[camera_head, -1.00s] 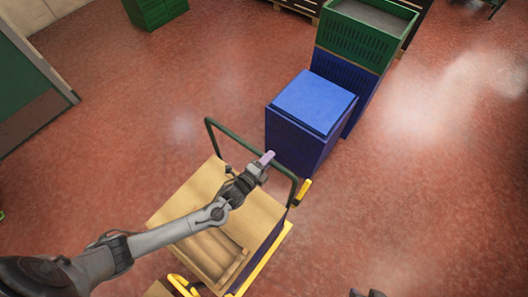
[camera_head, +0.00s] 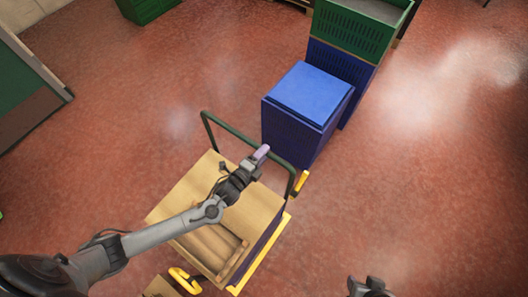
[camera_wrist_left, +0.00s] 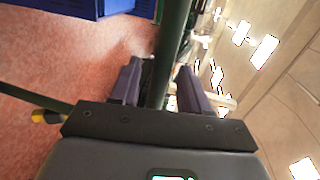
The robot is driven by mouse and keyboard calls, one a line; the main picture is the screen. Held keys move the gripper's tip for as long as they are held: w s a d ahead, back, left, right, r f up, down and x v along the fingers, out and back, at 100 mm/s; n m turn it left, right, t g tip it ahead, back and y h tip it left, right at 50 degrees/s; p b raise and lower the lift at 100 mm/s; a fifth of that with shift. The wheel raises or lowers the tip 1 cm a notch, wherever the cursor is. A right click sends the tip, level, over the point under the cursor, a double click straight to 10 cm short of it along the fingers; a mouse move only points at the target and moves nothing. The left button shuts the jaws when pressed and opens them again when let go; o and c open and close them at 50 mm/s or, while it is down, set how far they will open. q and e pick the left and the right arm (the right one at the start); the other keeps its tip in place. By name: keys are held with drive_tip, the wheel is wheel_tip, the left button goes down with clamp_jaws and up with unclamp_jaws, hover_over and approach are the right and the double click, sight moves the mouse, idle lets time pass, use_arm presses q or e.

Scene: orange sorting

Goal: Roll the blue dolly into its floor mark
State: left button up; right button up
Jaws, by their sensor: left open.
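The dolly has a tan top (camera_head: 190,190), a blue side (camera_head: 262,243) and a dark green push handle (camera_head: 222,122), which rises at its far end. My left gripper (camera_head: 262,152) is at the top bar of this handle. In the left wrist view the handle bar (camera_wrist_left: 174,50) passes between the two spread fingers of the left gripper (camera_wrist_left: 158,82). The fingers look apart, not closed on it. My right gripper (camera_head: 370,287) shows only in part at the bottom edge; its jaws are unclear. Yellow strips (camera_head: 262,258) run along the dolly's right side; whether they are floor mark or dolly edge is unclear.
A blue crate stack (camera_head: 305,105) stands close beyond the handle. A taller stack with a green crate (camera_head: 350,32) on top is behind it. A green cabinet (camera_head: 148,8) and green door (camera_head: 25,95) are farther left. Red floor (camera_head: 430,190) is clear to the right.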

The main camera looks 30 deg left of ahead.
use_arm(q)
drive_tip(key=v, duration=0.9)
drive_tip(key=shift+s, duration=0.25)
drive_tip(key=shift+a+r, duration=0.1)
